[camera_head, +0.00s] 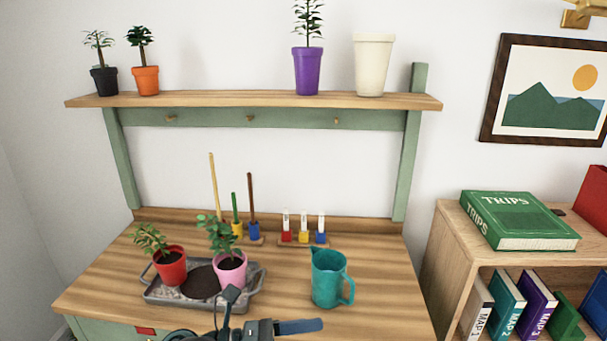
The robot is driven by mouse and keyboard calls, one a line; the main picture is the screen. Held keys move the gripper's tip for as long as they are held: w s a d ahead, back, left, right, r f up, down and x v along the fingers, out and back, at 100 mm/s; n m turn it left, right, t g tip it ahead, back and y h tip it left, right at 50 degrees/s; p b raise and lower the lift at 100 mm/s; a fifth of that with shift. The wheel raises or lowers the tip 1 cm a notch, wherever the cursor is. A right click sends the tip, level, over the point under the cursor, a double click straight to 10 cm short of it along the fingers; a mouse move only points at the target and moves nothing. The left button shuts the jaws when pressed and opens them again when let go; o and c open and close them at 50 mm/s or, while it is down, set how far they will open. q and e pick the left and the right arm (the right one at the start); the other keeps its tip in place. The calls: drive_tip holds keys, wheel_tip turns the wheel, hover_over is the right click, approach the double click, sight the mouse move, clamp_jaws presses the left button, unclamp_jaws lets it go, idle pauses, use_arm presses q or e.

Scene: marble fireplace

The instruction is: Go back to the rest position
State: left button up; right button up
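One gripper (276,309) shows at the bottom edge, in front of the table. It looks like my left one, as its dark parts come in from the lower left. Its two fingers stand well apart, with nothing between them. It overlaps the front edge of the tray in the picture; I cannot tell whether they touch. My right gripper is not in view. The wooden table (375,293) carries a grey tray (250,294) with a red pot (171,268) and a pink pot (230,272), both planted, and a dark soil patch (199,282).
A teal jug (327,280) stands right of the tray. Tools in coloured holders (253,231) and small tubes (303,232) stand at the back. Several pots, including a purple one (307,72), stand on the shelf (225,99). A bookcase (450,240) stands to the right.

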use_arm(q)
drive_tip(key=w+a+f+n+t+y+p, duration=0.1)
drive_tip(key=a+n+t+y, duration=0.25)
drive_tip(key=n+t, duration=0.65)
drive_tip(key=a+f+n+t+y, duration=0.1)
drive_tip(key=a+n+t+y, duration=0.25)
drive_tip(key=n, duration=1.15)
drive_tip(key=s+a+f+n+g+y, duration=0.2)
drive_tip(key=s+a+f+n+y, duration=0.1)
drive_tip(key=s+f+n, duration=0.3)
drive_tip(key=s+a+f+n+g+y+p, duration=0.1)
drive_tip(key=s+a+f+n+g+y, duration=0.2)
drive_tip(key=f+n, duration=0.7)
drive_tip(key=s+a+n+y, duration=0.1)
drive_tip(key=s+a+n, duration=0.1)
drive_tip(key=s, duration=0.1)
drive_tip(key=shift+a+y, duration=0.2)
drive_tip(key=shift+y, duration=0.1)
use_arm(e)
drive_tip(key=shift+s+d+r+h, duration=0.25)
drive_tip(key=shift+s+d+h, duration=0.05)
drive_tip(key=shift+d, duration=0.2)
use_arm(q)
drive_tip(key=shift+g, duration=0.25)
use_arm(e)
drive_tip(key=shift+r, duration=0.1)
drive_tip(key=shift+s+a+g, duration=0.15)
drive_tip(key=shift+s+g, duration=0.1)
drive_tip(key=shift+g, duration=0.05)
